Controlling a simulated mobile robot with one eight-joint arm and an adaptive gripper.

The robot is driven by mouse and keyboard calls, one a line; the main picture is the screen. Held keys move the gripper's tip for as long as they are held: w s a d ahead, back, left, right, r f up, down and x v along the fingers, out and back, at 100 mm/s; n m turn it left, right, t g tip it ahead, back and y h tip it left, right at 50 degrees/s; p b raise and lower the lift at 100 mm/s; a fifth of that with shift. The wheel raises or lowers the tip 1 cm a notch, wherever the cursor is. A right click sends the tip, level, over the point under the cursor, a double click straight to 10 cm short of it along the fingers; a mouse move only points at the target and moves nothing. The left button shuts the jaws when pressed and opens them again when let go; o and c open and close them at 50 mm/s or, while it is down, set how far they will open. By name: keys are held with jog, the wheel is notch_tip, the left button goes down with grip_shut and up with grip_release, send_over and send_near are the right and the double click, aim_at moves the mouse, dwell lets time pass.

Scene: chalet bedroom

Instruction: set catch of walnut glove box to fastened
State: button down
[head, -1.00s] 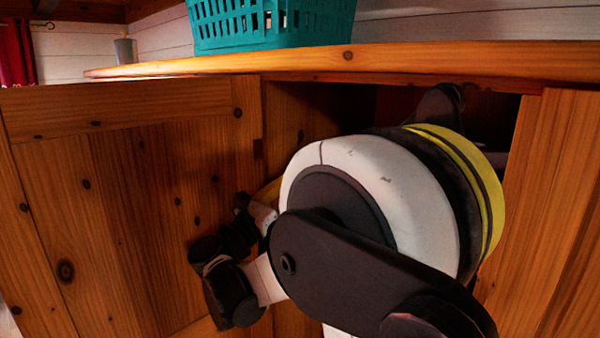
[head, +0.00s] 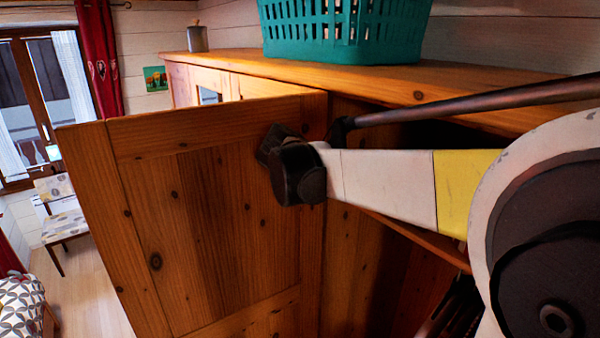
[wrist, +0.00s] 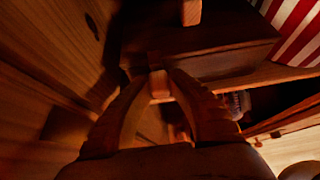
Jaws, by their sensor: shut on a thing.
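In the wrist view, the walnut glove box (wrist: 225,45) is a dark brown box inside the cabinet, at the upper middle. My gripper (wrist: 160,78) comes from below, with its two fingers closed on a small pale wooden piece at the box's near lower edge. This piece looks like the catch (wrist: 159,86); whether it is fastened I cannot tell. Another pale wooden piece (wrist: 191,12) shows above, against the box. In the head view, the box and my gripper cannot be made out; the door and my arm stand in front.
An open wooden cabinet door (head: 210,220) stands left of my arm. The cabinet top (head: 480,85) holds a teal basket (head: 345,30) and a grey cup (head: 197,39). In the wrist view, a shelf edge (wrist: 275,75) and red-and-white striped cloth (wrist: 295,30) lie right.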

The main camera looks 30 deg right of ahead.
jog(key=shift+d+r+y+p, duration=0.2)
jog(key=shift+y+p, duration=0.4)
jog(key=shift+y, duration=0.5)
jog(key=c, duration=1.3)
grip_release()
jog(key=shift+o, duration=0.2)
jog(key=v, duration=1.2)
